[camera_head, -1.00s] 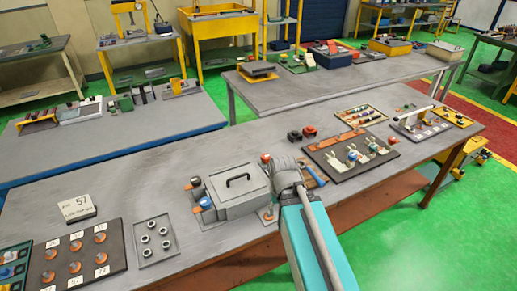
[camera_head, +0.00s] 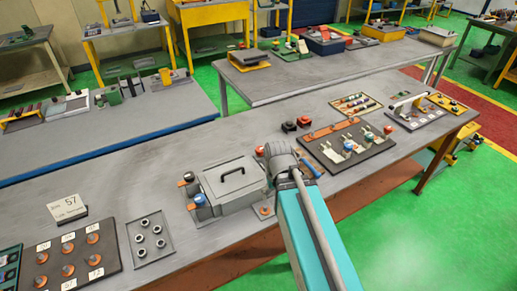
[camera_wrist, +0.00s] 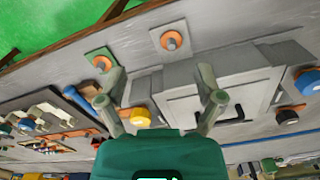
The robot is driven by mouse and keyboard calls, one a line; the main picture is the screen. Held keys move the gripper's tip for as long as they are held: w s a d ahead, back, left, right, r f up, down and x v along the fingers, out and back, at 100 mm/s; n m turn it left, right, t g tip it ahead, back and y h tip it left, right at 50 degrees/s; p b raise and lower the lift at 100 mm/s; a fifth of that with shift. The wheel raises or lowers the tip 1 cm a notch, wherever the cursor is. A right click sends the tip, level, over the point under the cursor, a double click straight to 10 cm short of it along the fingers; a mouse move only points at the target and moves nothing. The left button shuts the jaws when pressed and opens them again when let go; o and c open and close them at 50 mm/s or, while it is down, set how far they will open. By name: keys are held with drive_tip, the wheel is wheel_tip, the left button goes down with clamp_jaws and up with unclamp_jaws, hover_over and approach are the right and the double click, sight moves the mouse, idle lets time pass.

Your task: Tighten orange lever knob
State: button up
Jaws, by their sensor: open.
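A grey box with a black handle (camera_head: 232,178) sits on the workbench, with fittings around it. More orange knobs on plates (camera_wrist: 171,42) lie beyond. I cannot tell which one is the lever knob.
A blue-handled tool (camera_head: 313,166) lies right of my gripper. A dark board with fittings (camera_head: 377,160) stands farther right.

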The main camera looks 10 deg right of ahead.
drive_tip(key=w+r+n+p, duration=0.4)
drive_tip(key=w+n, duration=0.5)
drive_tip(key=w, duration=0.5)
wheel_tip(320, 180, up, 5)
drive_tip(key=n+p, duration=0.5)
drive_tip(key=n, duration=0.7)
hover_over(260, 149)
drive_tip(key=shift+w+d+f, duration=0.1)
drive_tip(key=shift+f+b, duration=0.2)
drive_tip(key=shift+b, duration=0.15)
wheel_tip(260, 149, down, 13)
drive_tip(key=b, duration=1.3)
drive_tip(key=shift+f, duration=0.2)
drive_tip(key=shift+c, duration=0.2)
